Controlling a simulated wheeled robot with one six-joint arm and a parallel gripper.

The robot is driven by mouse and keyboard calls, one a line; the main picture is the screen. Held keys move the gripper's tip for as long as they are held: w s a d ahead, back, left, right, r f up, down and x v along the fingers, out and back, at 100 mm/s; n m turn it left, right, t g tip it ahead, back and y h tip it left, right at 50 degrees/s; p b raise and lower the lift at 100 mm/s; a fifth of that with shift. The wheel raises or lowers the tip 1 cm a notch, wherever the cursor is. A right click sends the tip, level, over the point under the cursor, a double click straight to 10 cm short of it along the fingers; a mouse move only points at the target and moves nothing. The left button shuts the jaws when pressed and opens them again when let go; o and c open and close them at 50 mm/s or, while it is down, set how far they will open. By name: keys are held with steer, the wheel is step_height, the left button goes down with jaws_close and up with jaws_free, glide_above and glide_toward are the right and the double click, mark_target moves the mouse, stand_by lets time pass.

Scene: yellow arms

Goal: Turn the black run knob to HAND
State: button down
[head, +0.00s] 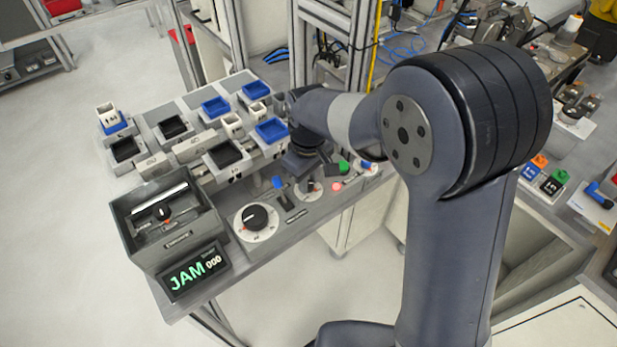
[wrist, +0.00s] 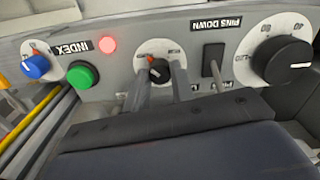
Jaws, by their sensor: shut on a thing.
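The small black run knob (wrist: 158,71) sits on a pale round dial plate on the grey panel, in the middle of the wrist view. It has a light pointer line, and a red-orange mark lies at its upper left. The plate's lettering is too small to read. My gripper (wrist: 161,78) has one finger on each side of the knob and is shut on it. In the head view my gripper (head: 304,180) points down at the panel, and my wrist hides most of the knob. Part of its pale dial plate shows there.
Beside the knob are a lever (wrist: 213,62) labelled PINS DOWN, a larger black knob (wrist: 285,61), a lit red lamp (wrist: 107,43), a green button (wrist: 82,75) and a blue knob (wrist: 36,67). Trays (head: 216,107) stand behind.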

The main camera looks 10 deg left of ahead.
stand_by(0.3)
steer(key=c, duration=1.2)
jaws_free()
step_height(320, 180, up, 11)
steer(key=shift+b, duration=0.3)
steer(key=shift+f, duration=0.1)
step_height(320, 180, down, 10)
steer(key=shift+f+p, duration=0.2)
steer(key=shift+p, duration=0.1)
steer(key=shift+f, duration=0.3)
steer(key=shift+r, duration=0.1)
